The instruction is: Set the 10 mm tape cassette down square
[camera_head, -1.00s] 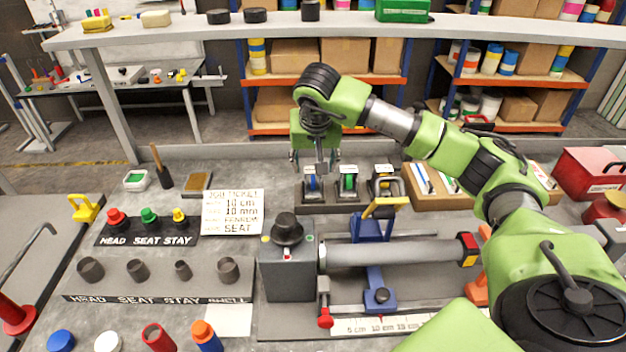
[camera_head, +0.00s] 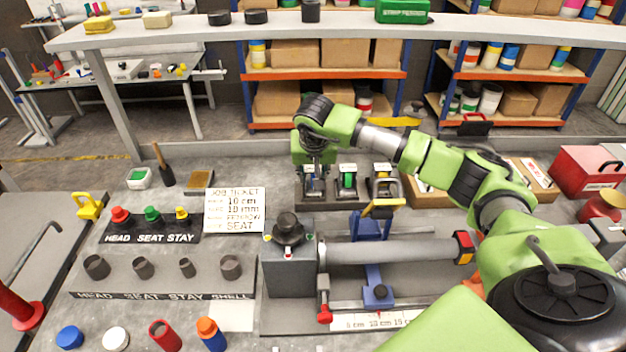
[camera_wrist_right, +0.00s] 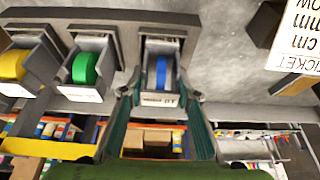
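The blue tape cassette (camera_head: 312,184) is at the left end of a dark rack (camera_head: 335,205), beside the green cassette (camera_head: 347,180) and the yellow cassette (camera_head: 381,176). My right gripper (camera_head: 314,186) points down over it. In the right wrist view the blue cassette (camera_wrist_right: 161,75) is between the two fingers of my right gripper (camera_wrist_right: 161,97), which look closed against its sides. Its label is upside down and only partly readable. It appears upright and in line with the rack; whether its underside touches cannot be told. My left gripper is out of view.
A job ticket (camera_head: 234,210) reading 10 cm, 10 mm and SEAT stands left of the rack. In front are a grey tube (camera_head: 395,250) in a clamp fixture and a grey block (camera_head: 288,270). A wooden tray (camera_head: 428,190) lies right of the rack.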

